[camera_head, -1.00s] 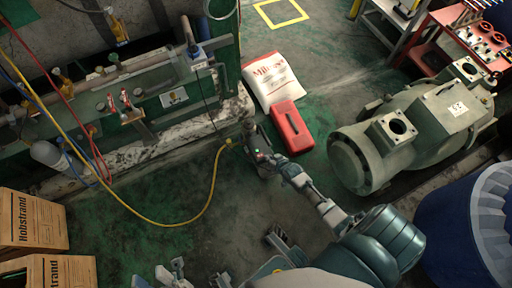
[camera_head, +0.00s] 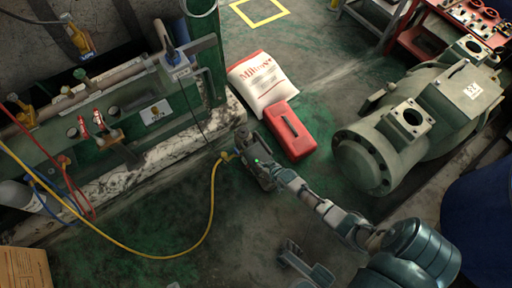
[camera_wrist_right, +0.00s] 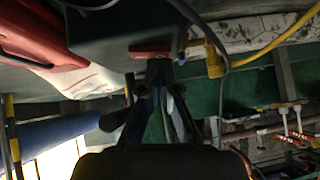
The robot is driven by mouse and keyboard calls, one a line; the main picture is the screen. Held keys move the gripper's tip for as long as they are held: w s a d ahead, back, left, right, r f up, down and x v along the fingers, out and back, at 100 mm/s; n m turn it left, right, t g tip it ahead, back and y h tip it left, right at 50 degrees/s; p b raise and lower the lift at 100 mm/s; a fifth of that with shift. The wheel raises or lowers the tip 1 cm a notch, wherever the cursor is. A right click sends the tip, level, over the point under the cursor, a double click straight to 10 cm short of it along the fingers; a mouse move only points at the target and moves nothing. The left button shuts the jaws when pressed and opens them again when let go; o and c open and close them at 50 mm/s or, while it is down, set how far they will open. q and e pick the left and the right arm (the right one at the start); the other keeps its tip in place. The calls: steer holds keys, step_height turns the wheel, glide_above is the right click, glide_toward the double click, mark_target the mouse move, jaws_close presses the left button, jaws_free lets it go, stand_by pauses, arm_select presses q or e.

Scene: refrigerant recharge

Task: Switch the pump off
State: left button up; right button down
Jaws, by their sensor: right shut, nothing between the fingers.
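The pump (camera_wrist_right: 105,38) is a dark grey box on the floor, seen close up in the right wrist view. A red switch (camera_wrist_right: 150,52) sits on its face, and a yellow hose fitting (camera_wrist_right: 214,62) is beside it. My right gripper (camera_wrist_right: 159,72) is shut and empty, its tips at or just by the red switch; I cannot tell whether they touch. In the head view my right gripper (camera_head: 254,160) reaches down over the pump and hides much of it. My left gripper is not in view.
A red case (camera_head: 290,130) and a white sack (camera_head: 262,84) lie just behind the pump. A yellow hose (camera_head: 205,228) curves across the floor to the left. A large grey-green compressor (camera_head: 415,125) stands at the right, a green frame with pipework (camera_head: 190,100) at the left.

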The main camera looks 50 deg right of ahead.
steer(key=shift+f, duration=0.15)
steer(key=shift+w, duration=0.1)
stand_by(0.3)
steer(key=shift+f, duration=0.15)
steer(key=shift+d, duration=0.1)
steer(key=shift+s+d, duration=0.3)
steer(key=shift+d, duration=0.4)
